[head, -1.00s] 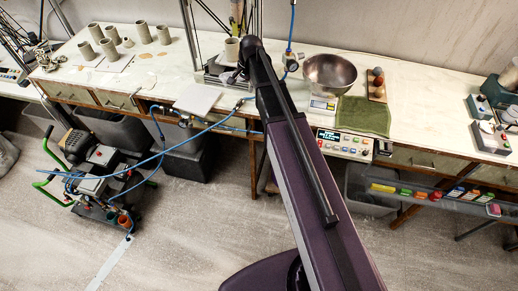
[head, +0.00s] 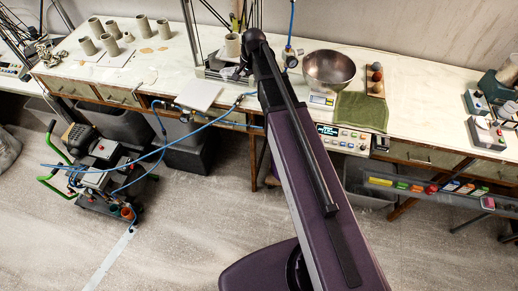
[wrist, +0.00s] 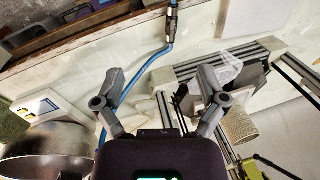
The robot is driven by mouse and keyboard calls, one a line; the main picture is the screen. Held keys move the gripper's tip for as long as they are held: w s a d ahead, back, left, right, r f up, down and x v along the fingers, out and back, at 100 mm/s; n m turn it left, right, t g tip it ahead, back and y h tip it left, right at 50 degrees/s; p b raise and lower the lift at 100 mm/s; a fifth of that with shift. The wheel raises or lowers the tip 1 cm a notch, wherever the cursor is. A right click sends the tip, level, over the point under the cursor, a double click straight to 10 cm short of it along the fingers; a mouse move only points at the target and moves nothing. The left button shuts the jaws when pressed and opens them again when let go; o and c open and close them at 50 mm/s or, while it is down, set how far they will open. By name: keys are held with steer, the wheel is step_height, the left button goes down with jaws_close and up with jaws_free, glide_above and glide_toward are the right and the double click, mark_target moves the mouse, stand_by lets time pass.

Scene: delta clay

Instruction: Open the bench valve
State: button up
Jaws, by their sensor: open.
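My gripper (wrist: 160,85) is open and empty, its two fingers spread above the white bench top. A blue hose (wrist: 150,62) runs between and below the fingers in the wrist view. It ends in a dark metal fitting (wrist: 172,18) near the bench edge, ahead of the fingers and apart from them. In the head view the blue hose (head: 205,121) crosses to the same bench edge. I cannot tell whether this fitting is the bench valve; no handle is clear. My arm hides part of the bench in the head view.
A metal bowl (wrist: 45,150) stands to the left of my gripper in the wrist view. A metal frame (wrist: 215,62) with a clay cylinder (wrist: 240,128) is on the right. In the head view a hose-fed cart (head: 100,165) stands on the floor at left. A green cloth (head: 361,112) lies on the bench.

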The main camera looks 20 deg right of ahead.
steer(key=s+f+n+g+b, duration=0.1)
steer(key=s+f+n+b, duration=0.3)
steer(key=s+f+b, duration=0.3)
steer(key=s+a+f+n+h+b, duration=0.1)
steer(key=s+f+n+b, duration=0.3)
steer(key=s, duration=1)
steer(key=shift+s+f+g+h+b, duration=0.15)
steer(key=shift+f+g+h+b, duration=0.2)
steer(key=shift+f+b, duration=1.6)
steer(key=shift+f, duration=0.2)
steer(key=c, duration=0.4)
steer(key=shift+c, duration=0.4)
steer(key=shift+a, duration=0.1)
